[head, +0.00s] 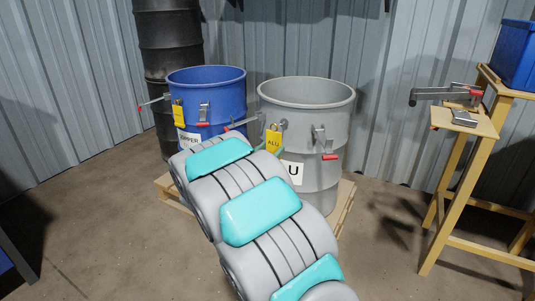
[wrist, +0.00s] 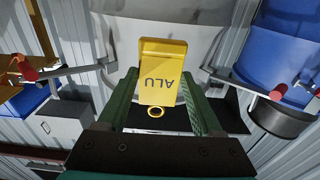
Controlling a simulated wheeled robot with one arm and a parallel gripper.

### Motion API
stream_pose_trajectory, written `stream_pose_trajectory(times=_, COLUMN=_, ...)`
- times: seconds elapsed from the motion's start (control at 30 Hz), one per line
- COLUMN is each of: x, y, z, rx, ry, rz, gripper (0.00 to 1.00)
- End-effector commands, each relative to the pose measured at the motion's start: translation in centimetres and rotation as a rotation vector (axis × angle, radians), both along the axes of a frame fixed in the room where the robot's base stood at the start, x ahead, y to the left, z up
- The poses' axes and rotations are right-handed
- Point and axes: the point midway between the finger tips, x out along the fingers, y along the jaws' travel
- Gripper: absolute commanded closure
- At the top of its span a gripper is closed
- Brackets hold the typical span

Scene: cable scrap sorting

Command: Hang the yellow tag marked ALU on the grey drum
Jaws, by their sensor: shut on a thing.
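The grey drum (head: 333,115) stands on a pallet, with a white label ending in "U" partly hidden by my arm. The yellow tag marked ALU (head: 273,139) is at the drum's near left side, close to a small grey bracket (head: 284,125). In the wrist view the tag (wrist: 162,72) sits between the green fingers of my gripper (wrist: 160,78), its lettering upside down and its ring (wrist: 156,112) visible. My gripper is shut on the tag. I cannot tell whether the ring is over the bracket.
A blue drum (head: 222,92) with its own yellow tag (head: 179,114) stands close on the left. Red-tipped levers stick out from the drums. A wooden stand (head: 455,165) with a clamp and a blue bin (head: 516,55) is at the right. A black drum (head: 166,45) is behind.

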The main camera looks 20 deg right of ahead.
Motion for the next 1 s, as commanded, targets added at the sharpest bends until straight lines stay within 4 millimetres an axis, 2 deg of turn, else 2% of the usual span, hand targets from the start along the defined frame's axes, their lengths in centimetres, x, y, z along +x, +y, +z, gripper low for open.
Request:
stream_pose_trajectory(times=0.83, x=2.8, y=-3.7, z=-0.4, rx=0.0, ry=-0.002, rz=-0.002, gripper=0.84)
stream_pose_trajectory(times=0.9, x=3.0, y=-4.0, z=-0.4, rx=0.0, ry=-0.003, rz=-0.001, gripper=1.0)
stream_pose_trajectory(times=1.0, x=3.3, y=-4.3, z=-0.5, rx=0.0, ry=-0.002, rz=-0.001, gripper=1.0)
